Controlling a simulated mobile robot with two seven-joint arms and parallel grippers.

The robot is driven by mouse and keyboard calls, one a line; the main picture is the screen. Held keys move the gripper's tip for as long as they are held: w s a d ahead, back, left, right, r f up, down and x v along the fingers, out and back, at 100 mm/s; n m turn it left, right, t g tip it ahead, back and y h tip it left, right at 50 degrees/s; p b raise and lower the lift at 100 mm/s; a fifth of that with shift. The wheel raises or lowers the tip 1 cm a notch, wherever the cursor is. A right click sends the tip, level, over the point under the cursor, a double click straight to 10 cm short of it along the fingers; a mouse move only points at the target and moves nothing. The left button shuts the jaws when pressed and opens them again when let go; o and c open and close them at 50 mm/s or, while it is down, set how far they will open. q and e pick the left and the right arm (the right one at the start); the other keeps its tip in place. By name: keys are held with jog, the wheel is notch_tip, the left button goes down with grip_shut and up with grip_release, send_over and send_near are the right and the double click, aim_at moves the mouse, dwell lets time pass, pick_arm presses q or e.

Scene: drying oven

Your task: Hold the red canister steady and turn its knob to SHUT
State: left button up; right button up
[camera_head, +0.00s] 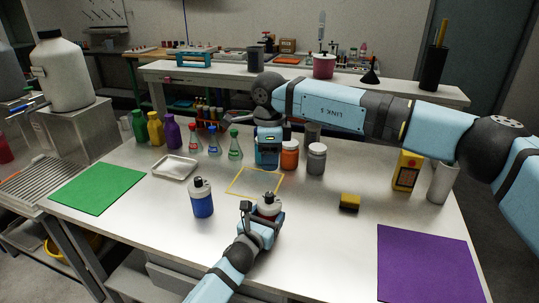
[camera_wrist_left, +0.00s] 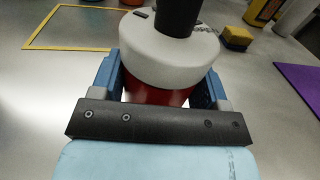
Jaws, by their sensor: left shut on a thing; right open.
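The red canister has a white cap and a black knob, and stands near the front middle of the table in the head view (camera_head: 269,204). In the left wrist view its red body (camera_wrist_left: 158,97) shows below the cap, and its black knob (camera_wrist_left: 178,15) is cut off by the top edge. I cannot read the knob's setting. My left gripper (camera_head: 264,222) is shut around the canister's body, a finger on each side (camera_wrist_left: 160,92). My right gripper (camera_head: 267,152) is open, behind the canister and beyond the yellow outline, beside an orange jar. Its fingertips are hard to make out.
A blue canister (camera_head: 202,202) stands left of the red one. The yellow outline (camera_head: 243,184) lies behind it. The orange jar (camera_head: 289,157) and a grey jar (camera_head: 316,160) stand close to my right gripper. A yellow sponge (camera_head: 349,202) lies right; the front right holds a purple mat (camera_head: 425,262).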

pick_arm(q)
jog(key=o, duration=1.1)
jog(key=shift+c, duration=0.2)
